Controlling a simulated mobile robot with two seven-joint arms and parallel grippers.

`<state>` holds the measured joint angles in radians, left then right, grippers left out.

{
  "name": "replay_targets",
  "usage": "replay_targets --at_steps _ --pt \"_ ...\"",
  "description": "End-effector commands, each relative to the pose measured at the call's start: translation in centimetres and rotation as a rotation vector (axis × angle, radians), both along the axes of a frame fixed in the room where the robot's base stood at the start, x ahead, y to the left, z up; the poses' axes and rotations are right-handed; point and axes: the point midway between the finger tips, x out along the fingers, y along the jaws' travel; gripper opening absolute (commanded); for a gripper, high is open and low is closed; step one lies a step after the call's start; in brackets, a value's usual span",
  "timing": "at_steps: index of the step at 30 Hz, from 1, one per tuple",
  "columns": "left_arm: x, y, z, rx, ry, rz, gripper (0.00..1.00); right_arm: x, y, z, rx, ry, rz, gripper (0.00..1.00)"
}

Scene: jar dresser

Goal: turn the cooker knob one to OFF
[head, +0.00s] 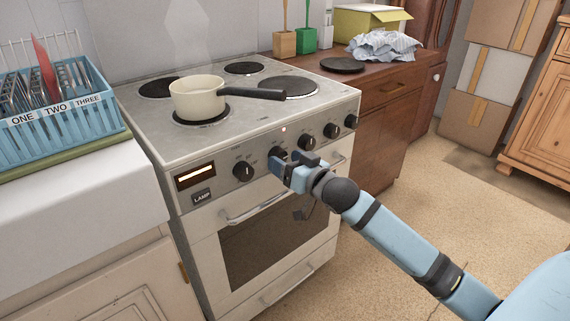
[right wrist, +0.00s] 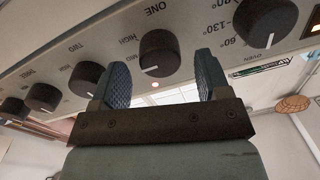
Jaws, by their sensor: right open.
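Cooker knob one (right wrist: 159,52) is a round black knob under the label ONE in the right wrist view. In the head view the knob (head: 277,154) is partly hidden by my gripper. My right gripper (head: 290,163) is open at the cooker's front panel. In the right wrist view its two fingers (right wrist: 161,75) stand to either side of knob one, with gaps; I cannot tell whether they reach around it. My left gripper is out of view.
The oven knob (right wrist: 265,22) and knob two (right wrist: 87,78) flank knob one closely. A cream pan (head: 197,97) stands on a front hob plate, its black handle pointing right. A blue cutlery basket (head: 60,122) stands left. Open floor lies to the right of the cooker.

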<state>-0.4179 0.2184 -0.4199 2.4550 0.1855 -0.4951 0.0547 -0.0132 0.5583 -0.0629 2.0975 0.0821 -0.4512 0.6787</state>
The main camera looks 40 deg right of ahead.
Motion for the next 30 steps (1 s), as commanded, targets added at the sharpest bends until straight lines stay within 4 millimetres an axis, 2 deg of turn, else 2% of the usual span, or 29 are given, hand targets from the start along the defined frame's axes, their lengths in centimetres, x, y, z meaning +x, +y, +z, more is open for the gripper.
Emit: replay_targets --at_steps 4,13,18,20,26,30 --pt "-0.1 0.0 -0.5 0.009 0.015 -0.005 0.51 0.8 0.1 0.0 0.000 -0.001 0.000 0.70" --pt "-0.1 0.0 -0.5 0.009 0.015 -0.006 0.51 0.9 0.1 0.0 0.000 0.000 0.000 0.70" --pt "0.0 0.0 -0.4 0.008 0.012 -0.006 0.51 0.9 0.1 0.0 0.000 0.000 0.000 0.31" --pt "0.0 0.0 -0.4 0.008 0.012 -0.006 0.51 0.9 0.1 0.0 0.000 0.000 0.000 0.21" --pt "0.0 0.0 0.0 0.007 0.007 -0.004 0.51 0.9 0.1 0.1 -0.008 0.000 0.000 0.21" --pt "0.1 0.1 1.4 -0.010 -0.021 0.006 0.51 0.9 0.1 0.3 -0.042 -0.002 0.000 0.21"
